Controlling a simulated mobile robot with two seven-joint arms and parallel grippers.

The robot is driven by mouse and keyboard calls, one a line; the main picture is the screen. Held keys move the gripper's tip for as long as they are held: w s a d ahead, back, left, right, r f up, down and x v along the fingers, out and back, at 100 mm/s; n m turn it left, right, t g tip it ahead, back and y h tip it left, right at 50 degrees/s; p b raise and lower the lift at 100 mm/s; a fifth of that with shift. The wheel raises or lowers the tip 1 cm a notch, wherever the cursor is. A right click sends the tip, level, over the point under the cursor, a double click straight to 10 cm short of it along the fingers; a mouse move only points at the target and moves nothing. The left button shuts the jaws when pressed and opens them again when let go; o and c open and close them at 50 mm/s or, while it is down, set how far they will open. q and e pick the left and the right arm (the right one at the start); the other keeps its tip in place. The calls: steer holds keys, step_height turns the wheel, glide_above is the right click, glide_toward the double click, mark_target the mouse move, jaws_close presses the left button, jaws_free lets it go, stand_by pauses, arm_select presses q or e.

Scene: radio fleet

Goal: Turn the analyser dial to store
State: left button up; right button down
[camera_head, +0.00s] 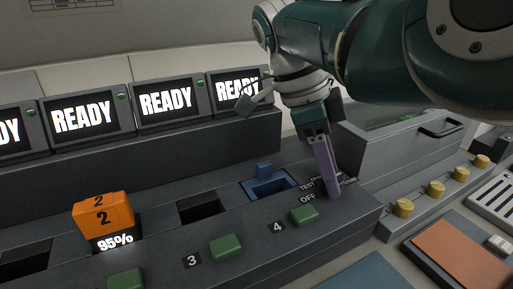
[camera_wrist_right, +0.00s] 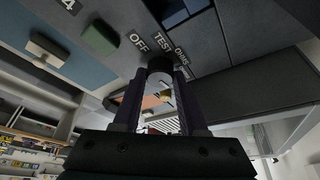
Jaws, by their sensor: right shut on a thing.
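The analyser dial, a dark round knob (camera_wrist_right: 160,66), sits between the fingers of my right gripper (camera_wrist_right: 161,82) in the right wrist view. In the head view my right gripper (camera_head: 332,188), with purple fingers, points down at the console's right end beside these labels and hides the dial. It is shut on the dial. The dial's pointer cannot be made out. My left gripper is not in view.
The dark console (camera_head: 345,215) holds green buttons (camera_head: 227,247), a blue-rimmed slot (camera_head: 268,187) and an orange battery block (camera_head: 103,215) marked 2, with 95% below. READY screens (camera_head: 166,102) stand behind. A grey case (camera_head: 400,150) and yellow knobs (camera_head: 403,208) lie to the right.

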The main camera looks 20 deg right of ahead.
mark_target(309, 185)
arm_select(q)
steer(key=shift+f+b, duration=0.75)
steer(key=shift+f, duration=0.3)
arm_select(e)
steer(key=shift+m, duration=0.7)
steer(key=shift+c, duration=2.2)
jaws_free()
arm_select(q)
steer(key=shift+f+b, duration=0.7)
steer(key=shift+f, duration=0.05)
arm_select(e)
steer(key=v, duration=0.7)
steer(key=shift+r, duration=0.25)
steer(key=shift+w+d, duration=0.1)
steer(key=shift+w, duration=0.05)
